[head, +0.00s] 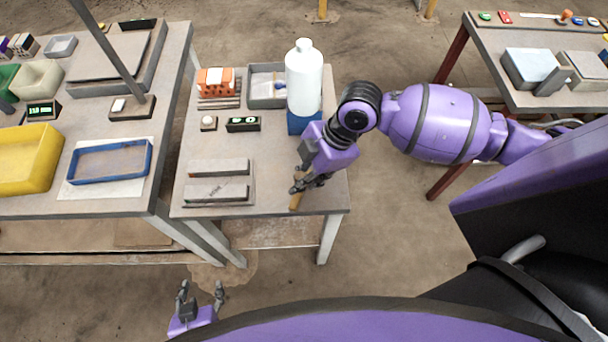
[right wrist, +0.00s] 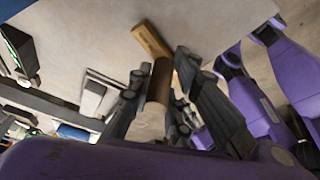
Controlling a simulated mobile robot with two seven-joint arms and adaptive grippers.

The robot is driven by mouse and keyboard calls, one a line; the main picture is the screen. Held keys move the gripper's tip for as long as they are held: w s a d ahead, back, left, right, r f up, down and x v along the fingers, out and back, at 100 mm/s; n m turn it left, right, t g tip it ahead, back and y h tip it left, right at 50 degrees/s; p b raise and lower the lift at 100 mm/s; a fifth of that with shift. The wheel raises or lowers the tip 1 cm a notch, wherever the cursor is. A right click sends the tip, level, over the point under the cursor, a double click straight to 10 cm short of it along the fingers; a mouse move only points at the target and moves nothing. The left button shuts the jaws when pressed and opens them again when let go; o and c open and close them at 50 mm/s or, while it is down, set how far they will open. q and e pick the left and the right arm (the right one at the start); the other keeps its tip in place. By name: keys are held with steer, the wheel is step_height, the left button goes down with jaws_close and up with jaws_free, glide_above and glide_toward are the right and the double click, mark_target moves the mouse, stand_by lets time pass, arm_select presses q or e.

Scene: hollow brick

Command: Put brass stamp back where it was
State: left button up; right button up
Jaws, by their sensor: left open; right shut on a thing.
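The brass stamp (head: 296,201) shows as a small brown-gold piece below my right gripper (head: 306,184), near the front right corner of the middle table. In the right wrist view my right gripper (right wrist: 165,95) is shut on its brown round part (right wrist: 158,84). A golden bar-shaped part (right wrist: 152,40) with faint marks shows just beyond, close to the tabletop. I cannot tell whether the stamp touches the table. My left gripper (head: 200,296) is open and empty, low in front of the tables, away from the stamp.
The middle table (head: 270,197) holds two grey bars on a plate (head: 217,193), a small display (head: 243,124), a grey tray (head: 262,101), an orange block (head: 215,82) and a tall white bottle (head: 303,80) on a blue base, close to my right wrist. The table's front right is mostly bare.

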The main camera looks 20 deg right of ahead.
steer(key=shift+f, duration=0.15)
steer(key=o, duration=0.9)
steer(key=shift+r, duration=0.25)
steer(key=v, duration=1.1)
steer(key=shift+r, duration=0.4)
